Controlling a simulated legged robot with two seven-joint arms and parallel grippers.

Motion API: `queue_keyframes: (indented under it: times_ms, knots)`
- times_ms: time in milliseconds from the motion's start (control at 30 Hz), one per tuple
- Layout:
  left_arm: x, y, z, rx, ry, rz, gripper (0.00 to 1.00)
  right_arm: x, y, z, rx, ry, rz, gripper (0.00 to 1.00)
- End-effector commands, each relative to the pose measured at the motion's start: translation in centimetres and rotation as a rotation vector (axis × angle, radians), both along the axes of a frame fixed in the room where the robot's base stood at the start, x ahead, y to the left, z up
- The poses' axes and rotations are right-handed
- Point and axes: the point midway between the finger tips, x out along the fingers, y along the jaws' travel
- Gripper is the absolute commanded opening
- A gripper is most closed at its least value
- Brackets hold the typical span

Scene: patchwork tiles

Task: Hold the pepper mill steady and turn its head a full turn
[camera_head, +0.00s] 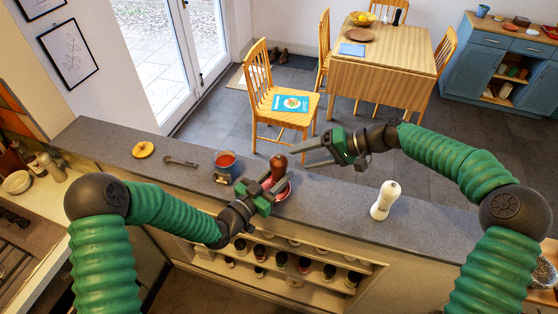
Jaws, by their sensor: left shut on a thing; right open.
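The dark brown pepper mill (278,161) stands upright on the grey counter, near its middle. My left gripper (271,182) is shut on its body, low down, from the front left. The gripper hides part of the lower mill. My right gripper (297,154) is open, reaching in from the right, with its fingers pointing left toward the mill's head. I cannot tell whether the fingertips touch it. A white mill (384,200) stands apart on the counter to the right.
A red-topped blue mug (226,163) stands left of the brown mill. A reddish bowl (284,191) sits close by it, partly hidden by my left gripper. A yellow ring-shaped thing (143,149) and a dark utensil (181,161) lie farther left. The counter (334,201) between the mills is clear.

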Motion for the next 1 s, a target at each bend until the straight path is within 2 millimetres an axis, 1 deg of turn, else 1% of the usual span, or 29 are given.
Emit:
queue_keyframes:
  times_ms: [100, 300, 433, 533, 633, 900, 1000]
  knots:
    - [-0.1, -0.1, -0.2, 0.001, 0.004, -0.003, 0.00, -0.7, 0.0, 0.4, -0.011, -0.316, 0.153, 0.65]
    - [-0.1, -0.1, -0.2, 0.002, 0.005, -0.003, 0.00, -2.3, 0.4, 1.5, -0.083, -0.868, 0.412, 0.65]
    - [-0.1, -0.1, -0.2, 0.002, 0.005, -0.003, 0.00, -3.0, 0.6, 2.2, -0.126, -1.113, 0.517, 0.65]
    - [-0.1, -0.1, -0.2, 0.002, 0.005, -0.003, 0.00, -3.2, 0.8, 2.4, -0.146, -1.210, 0.560, 0.65]
    - [-0.1, -0.1, -0.2, 0.002, 0.005, -0.003, 0.00, -3.1, 1.5, 2.2, -0.152, -1.241, 0.574, 0.65]
    - [-0.1, -0.1, -0.2, 0.002, 0.005, -0.003, 0.00, -2.0, 6.0, 0.3, -0.151, -1.240, 0.576, 0.65]
    - [-0.1, -0.1, -0.2, 0.002, 0.005, -0.002, 0.00, -1.7, 7.1, -0.1, -0.153, -1.241, 0.575, 0.65]
